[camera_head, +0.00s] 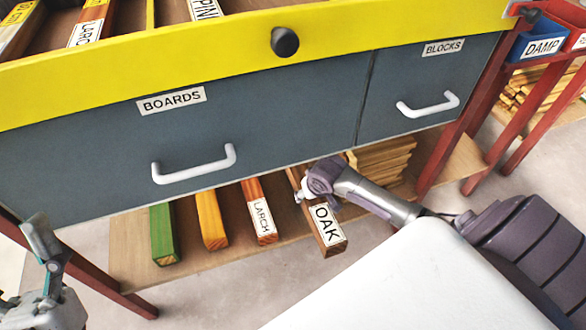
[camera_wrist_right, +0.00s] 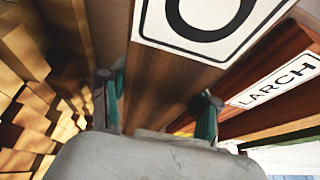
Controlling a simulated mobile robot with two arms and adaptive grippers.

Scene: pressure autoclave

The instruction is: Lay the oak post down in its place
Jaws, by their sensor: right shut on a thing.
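The oak post (camera_head: 332,246) is a brown bar with a white OAK label, at the lower shelf (camera_head: 185,275) under the drawers. Its front end sticks out past the shelf's front edge, and its back end is hidden under the drawers. I cannot tell whether it rests on the shelf. My right gripper (camera_head: 312,192) is shut on the oak post behind the label; the wrist view shows the fingers (camera_wrist_right: 158,92) on both sides of the wood. My left gripper (camera_head: 48,262) is at the lower left, away from the posts; its jaw opening is unclear.
A larch post (camera_head: 257,205), an orange-yellow post (camera_head: 211,220) and a green post (camera_head: 163,235) lie left of the oak. Stacked wood (camera_head: 385,160) lies to its right. The BOARDS drawer (camera_head: 110,165) and BLOCKS drawer (camera_head: 425,75) hang close above.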

